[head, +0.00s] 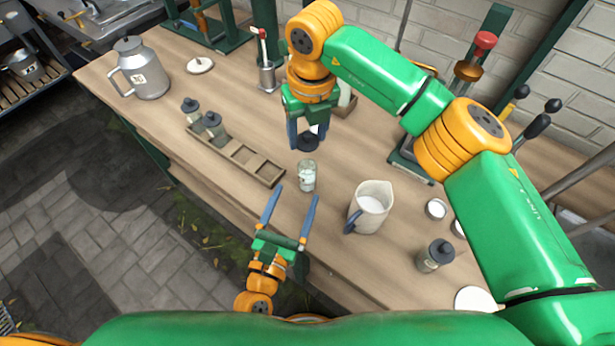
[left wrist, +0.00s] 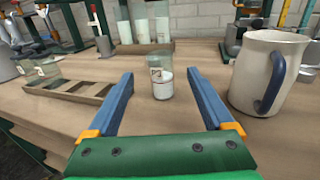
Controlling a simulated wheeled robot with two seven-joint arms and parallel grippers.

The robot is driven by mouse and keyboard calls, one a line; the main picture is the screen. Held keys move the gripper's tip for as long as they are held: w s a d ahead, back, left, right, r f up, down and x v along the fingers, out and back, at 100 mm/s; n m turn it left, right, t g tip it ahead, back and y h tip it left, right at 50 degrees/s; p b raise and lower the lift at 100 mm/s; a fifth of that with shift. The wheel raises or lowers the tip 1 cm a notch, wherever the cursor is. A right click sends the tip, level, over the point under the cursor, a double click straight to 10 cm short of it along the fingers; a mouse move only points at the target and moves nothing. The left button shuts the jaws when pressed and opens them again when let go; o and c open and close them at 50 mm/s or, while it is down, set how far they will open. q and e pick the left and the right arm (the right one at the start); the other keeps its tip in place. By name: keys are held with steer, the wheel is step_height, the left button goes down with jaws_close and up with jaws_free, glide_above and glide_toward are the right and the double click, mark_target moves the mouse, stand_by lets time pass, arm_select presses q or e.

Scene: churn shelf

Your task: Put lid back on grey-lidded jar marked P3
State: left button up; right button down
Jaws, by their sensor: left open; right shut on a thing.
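A small clear jar (head: 307,177) with white contents stands upright and uncovered on the wooden bench. It also shows in the left wrist view (left wrist: 162,88), with a label too small to read surely. My right gripper (head: 308,134) is shut on a dark grey lid (head: 308,143), held beyond the jar and apart from it in the head view. My left gripper (head: 295,196) is open and empty on the near side of the jar. In the left wrist view its fingers (left wrist: 160,78) point toward the jar, which appears between their tips.
A beige jug (head: 372,202) with a blue handle stands right of the jar. A wooden rack (head: 232,150) holding grey-lidded jars (head: 212,124) lies to the left. Another lidded jar (head: 436,256) stands at right, and a metal churn (head: 142,72) at far left.

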mark_target(304, 176)
arm_select(q)
steer(key=x, duration=0.9)
steer(key=shift+s, duration=0.1)
steer(key=shift+f, duration=0.1)
jaws_close()
